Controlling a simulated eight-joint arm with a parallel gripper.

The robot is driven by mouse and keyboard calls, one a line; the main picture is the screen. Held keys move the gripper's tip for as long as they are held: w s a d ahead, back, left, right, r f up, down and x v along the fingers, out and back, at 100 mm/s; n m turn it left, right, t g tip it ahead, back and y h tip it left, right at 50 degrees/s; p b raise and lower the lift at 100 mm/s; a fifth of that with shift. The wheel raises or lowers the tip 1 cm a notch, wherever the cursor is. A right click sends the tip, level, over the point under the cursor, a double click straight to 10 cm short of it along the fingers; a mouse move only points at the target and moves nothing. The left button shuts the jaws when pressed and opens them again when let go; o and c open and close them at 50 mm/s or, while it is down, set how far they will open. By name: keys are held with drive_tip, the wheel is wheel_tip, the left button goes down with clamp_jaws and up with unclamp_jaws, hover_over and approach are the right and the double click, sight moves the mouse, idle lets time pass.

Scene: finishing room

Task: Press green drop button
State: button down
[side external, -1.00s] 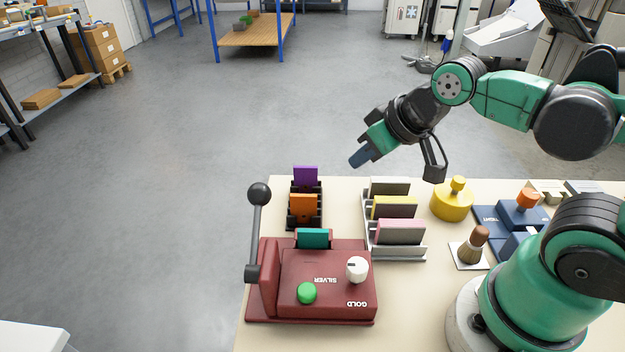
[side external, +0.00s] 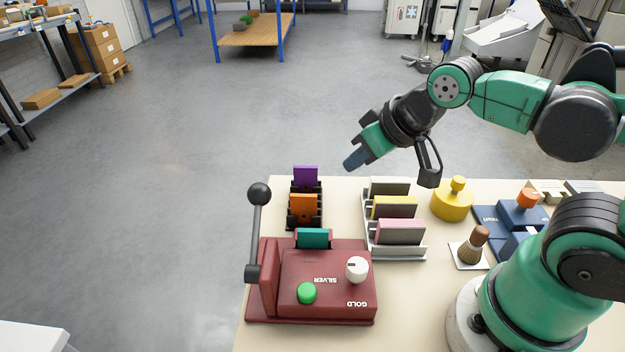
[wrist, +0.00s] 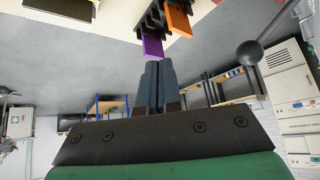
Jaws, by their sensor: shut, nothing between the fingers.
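The green button (side external: 307,293) is a round dome on top of the dark red machine (side external: 337,315) at the front left of the table. The machine also carries a white knob (side external: 357,269), the words SILVER and GOLD, and a teal block (side external: 312,238) at its back. A lever with a black ball (side external: 259,194) stands upright at its left. My gripper (side external: 352,161) is shut and empty, in the air above and beyond the table's back edge, well away from the button. The wrist view shows the shut fingers (wrist: 158,85); the button is not visible there.
A black rack holds a purple block (side external: 305,175) and an orange block (side external: 303,205); a grey rack (side external: 410,254) holds several cards. A yellow knobbed weight (side external: 452,203), a brush (side external: 474,245) and blue trays (side external: 490,228) are at the right.

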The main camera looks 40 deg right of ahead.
sight(309, 292)
drive_tip(key=s+a+r+m+y, duration=0.1)
drive_tip(key=s+a+m, duration=0.1)
drive_tip(key=a, duration=0.5)
drive_tip(key=s+a+m+y, duration=0.1)
drive_tip(key=s+a+m, duration=0.1)
drive_tip(key=a, duration=0.5)
drive_tip(key=shift+s+r, duration=0.35)
drive_tip(key=shift+s, duration=0.2)
drive_tip(key=shift+f, duration=0.1)
drive_tip(key=shift+f, duration=4.35)
drive_tip(key=shift+f, duration=0.1)
drive_tip(key=shift+f, duration=0.3)
drive_tip(key=shift+d, duration=0.1)
